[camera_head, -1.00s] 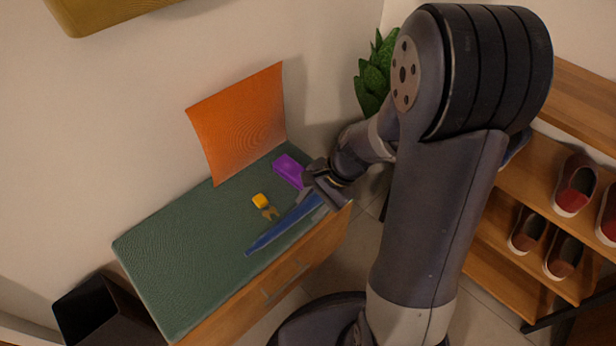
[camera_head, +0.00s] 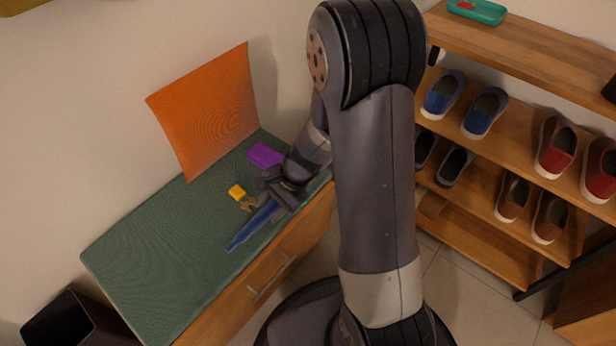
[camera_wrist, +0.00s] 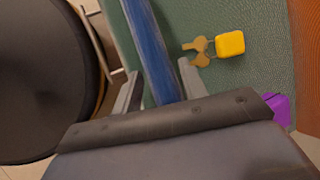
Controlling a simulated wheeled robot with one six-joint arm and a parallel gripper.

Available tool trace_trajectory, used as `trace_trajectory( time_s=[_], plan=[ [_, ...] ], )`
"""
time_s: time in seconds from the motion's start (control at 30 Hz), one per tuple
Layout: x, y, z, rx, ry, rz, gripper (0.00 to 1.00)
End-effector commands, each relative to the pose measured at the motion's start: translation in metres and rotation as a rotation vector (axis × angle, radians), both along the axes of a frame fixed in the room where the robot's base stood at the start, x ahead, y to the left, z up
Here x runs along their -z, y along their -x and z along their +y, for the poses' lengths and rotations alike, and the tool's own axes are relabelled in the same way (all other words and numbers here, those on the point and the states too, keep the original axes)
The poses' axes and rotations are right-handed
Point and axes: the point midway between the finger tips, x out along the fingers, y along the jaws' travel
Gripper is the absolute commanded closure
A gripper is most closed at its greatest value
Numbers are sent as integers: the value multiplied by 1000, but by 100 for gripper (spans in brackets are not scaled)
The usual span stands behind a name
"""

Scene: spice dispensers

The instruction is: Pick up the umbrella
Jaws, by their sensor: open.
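The blue folded umbrella (camera_head: 251,226) lies on the green cushioned top (camera_head: 150,245) of a wooden bench, its narrow end toward the front edge. In the wrist view the umbrella (camera_wrist: 150,48) runs lengthwise between the two fingers. My gripper (camera_head: 265,200) is over the umbrella's far part and hides it in the head view. In the wrist view my gripper (camera_wrist: 158,85) is open, with one finger on each side of the umbrella and a visible gap on both sides. The umbrella's far end is hidden under the gripper.
Keys with a yellow tag (camera_head: 237,192) lie close beside the umbrella; the tag also shows in the wrist view (camera_wrist: 230,43). A purple object (camera_head: 264,155) and an orange cushion (camera_head: 207,110) are behind. A dark bin (camera_head: 68,318) stands left, a shoe rack (camera_head: 520,160) right.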

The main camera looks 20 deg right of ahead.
Motion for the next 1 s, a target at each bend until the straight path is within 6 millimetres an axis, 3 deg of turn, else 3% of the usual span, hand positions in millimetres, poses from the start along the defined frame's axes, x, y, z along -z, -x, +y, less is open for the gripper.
trace_trajectory(
  time_s=[0.03,0.27,0.77,1.0],
  plan=[
    [7,0,3,-1,0,1,60],
    [6,-1,4,1,-1,0,60],
    [6,0,4,0,0,0,100],
    [5,-1,3,0,0,-2,100]
  ],
)
